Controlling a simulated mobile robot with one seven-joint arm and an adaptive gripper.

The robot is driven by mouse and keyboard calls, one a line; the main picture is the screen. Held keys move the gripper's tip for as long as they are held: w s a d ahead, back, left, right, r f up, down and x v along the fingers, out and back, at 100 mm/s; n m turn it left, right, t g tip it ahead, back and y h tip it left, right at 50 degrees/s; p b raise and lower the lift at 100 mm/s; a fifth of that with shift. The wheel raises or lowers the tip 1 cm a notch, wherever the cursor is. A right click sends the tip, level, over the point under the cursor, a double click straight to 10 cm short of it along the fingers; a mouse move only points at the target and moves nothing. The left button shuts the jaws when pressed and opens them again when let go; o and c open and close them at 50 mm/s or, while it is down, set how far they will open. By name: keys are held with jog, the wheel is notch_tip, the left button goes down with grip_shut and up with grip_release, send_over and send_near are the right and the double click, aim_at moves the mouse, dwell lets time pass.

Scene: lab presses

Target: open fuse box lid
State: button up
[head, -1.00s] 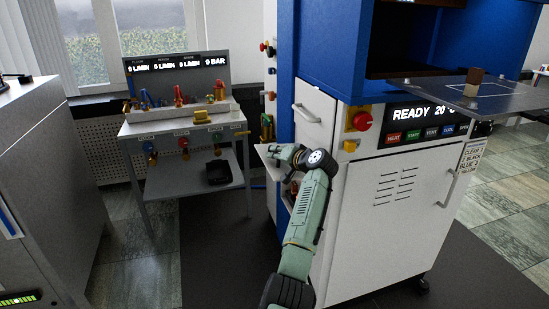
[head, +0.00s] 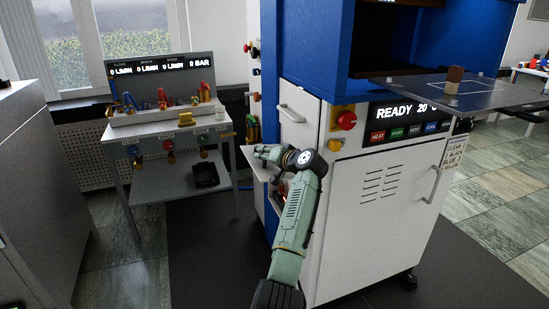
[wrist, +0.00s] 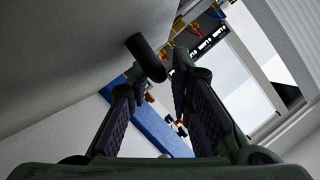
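A pale flat panel (head: 251,162), apparently the fuse box lid, sticks out from the left side of the white and blue press. Small red and orange parts (head: 282,189) show in the recess below it, partly hidden by my arm. My gripper (head: 262,152) is at this panel; its fingers are hard to make out there. In the wrist view my gripper (wrist: 158,78) has its two fingers apart. A dark cylinder (wrist: 146,58), perhaps a handle, stands at the left fingertip by a large pale surface (wrist: 70,55). I cannot tell whether they touch.
The press front has a red knob (head: 346,120) and a lit display (head: 402,112). A metal plate (head: 470,92) juts out at the right. A grey gas bench (head: 165,125) stands behind at the left, and a grey cabinet (head: 40,180) is nearer. Floor shows between them.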

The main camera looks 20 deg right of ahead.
jog(key=v, duration=1)
jog(key=shift+s+d+r, duration=0.1)
jog(key=shift+r, duration=0.05)
